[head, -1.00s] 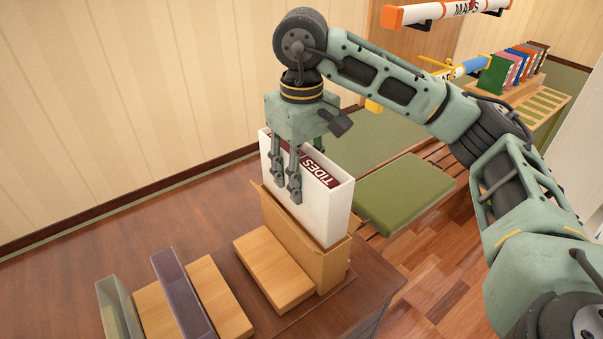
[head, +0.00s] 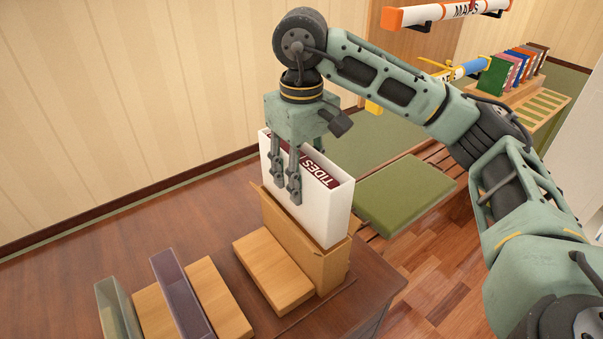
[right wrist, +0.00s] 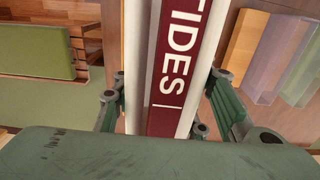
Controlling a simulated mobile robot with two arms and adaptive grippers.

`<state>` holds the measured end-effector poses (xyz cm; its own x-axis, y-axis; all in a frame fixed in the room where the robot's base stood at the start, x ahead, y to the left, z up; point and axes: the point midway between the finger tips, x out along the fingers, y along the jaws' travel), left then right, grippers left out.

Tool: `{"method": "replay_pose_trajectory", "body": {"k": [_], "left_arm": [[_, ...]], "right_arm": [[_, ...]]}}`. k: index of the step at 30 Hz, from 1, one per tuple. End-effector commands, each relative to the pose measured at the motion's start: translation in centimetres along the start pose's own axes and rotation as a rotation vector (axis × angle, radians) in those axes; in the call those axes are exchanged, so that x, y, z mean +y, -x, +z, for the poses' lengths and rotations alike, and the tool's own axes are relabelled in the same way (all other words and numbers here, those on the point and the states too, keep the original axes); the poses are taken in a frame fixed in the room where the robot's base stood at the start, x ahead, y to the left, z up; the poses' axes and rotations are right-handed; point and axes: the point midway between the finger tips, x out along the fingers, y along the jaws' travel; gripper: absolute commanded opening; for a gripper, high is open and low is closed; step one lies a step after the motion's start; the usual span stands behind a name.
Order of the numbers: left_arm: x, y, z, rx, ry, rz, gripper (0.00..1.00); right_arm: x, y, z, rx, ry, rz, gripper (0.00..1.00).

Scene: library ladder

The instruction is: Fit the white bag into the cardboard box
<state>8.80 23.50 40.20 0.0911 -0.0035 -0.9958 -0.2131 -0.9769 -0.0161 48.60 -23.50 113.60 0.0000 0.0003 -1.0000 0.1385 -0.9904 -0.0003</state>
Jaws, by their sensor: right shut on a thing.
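The white bag (head: 335,212) looks like a stiff, flat, upright block with a maroon top strip lettered "TIDES". My right gripper (head: 300,190) reaches down from above and is shut on the bag, its fingers on either side. In the right wrist view the bag (right wrist: 133,50) runs between the fingers (right wrist: 165,100). The narrow, open-topped cardboard box (head: 325,266) stands on the dark wooden table. The bag's lower part is behind the box's near wall and appears to be inside the opening; its bottom edge is hidden. My left gripper is out of view.
Wooden blocks (head: 272,268), a purple upright case (head: 180,290) and a clear greenish holder (head: 117,308) stand left of the box. A green cushion (head: 405,195) lies on a slatted bench behind. A rack of coloured books (head: 510,70) is at far right.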

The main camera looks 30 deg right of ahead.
Motion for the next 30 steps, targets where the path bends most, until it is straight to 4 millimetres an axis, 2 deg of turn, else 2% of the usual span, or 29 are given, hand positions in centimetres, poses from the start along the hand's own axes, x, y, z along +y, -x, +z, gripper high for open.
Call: {"method": "replay_pose_trajectory", "body": {"k": [17,30], "left_arm": [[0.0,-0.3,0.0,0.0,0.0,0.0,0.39],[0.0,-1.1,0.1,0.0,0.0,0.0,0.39]], "right_arm": [[0.0,0.1,0.0,0.002,0.0,-0.001,0.1],[0.0,-0.9,0.0,0.002,0.0,-0.001,0.1]]}}
